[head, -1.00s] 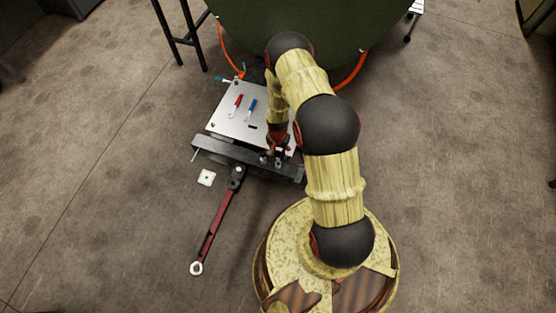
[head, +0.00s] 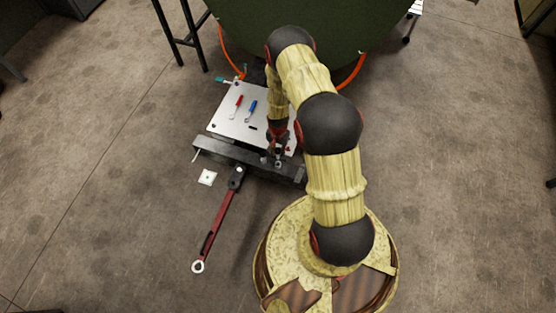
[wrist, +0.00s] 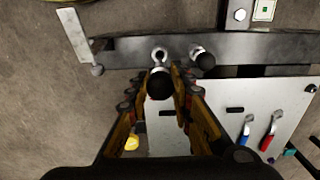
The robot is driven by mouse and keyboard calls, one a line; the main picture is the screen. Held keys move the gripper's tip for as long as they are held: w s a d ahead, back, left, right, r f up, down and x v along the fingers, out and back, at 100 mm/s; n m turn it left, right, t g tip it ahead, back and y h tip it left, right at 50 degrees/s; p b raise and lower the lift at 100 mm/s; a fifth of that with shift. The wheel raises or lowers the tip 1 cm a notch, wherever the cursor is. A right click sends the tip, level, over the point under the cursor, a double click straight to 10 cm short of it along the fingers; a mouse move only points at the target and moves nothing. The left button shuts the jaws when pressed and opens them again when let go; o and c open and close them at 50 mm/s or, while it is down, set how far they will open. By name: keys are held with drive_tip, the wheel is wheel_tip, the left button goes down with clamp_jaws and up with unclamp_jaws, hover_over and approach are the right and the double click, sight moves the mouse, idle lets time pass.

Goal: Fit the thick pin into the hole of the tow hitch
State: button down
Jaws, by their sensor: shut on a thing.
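The pin in my gripper (wrist: 160,76) shows as a black ball knob (wrist: 160,84) between the closed fingertips; its shaft is mostly hidden behind the knob. The knob is just below a bright metal ring with a dark centre (wrist: 160,54) on the dark crossbar, which looks like the hitch hole. I cannot tell whether the pin's tip is in the hole or above it. In the head view my gripper (head: 277,146) is at the crossbar (head: 225,149), beside that ring (head: 278,163).
A second black-knobbed metal fitting (wrist: 205,60) stands close beside the ring. A silver plate (head: 228,112) behind the crossbar carries a red tool (head: 237,103) and a blue tool (head: 251,107). A red tow bar (head: 217,223) lies on the floor. The green fuselage (head: 310,15) is behind.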

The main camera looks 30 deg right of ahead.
drive_tip(key=w+a+f+n, duration=0.2)
drive_tip(key=a+f+n, duration=0.1)
drive_tip(key=a, duration=0.9)
drive_tip(key=w+a+f+n, duration=0.3)
drive_tip(key=a, duration=0.9)
drive_tip(key=shift+w+f, duration=0.2)
drive_tip(key=shift+f, duration=0.05)
wheel_tip(320, 180, down, 5)
drive_tip(key=b, duration=0.4)
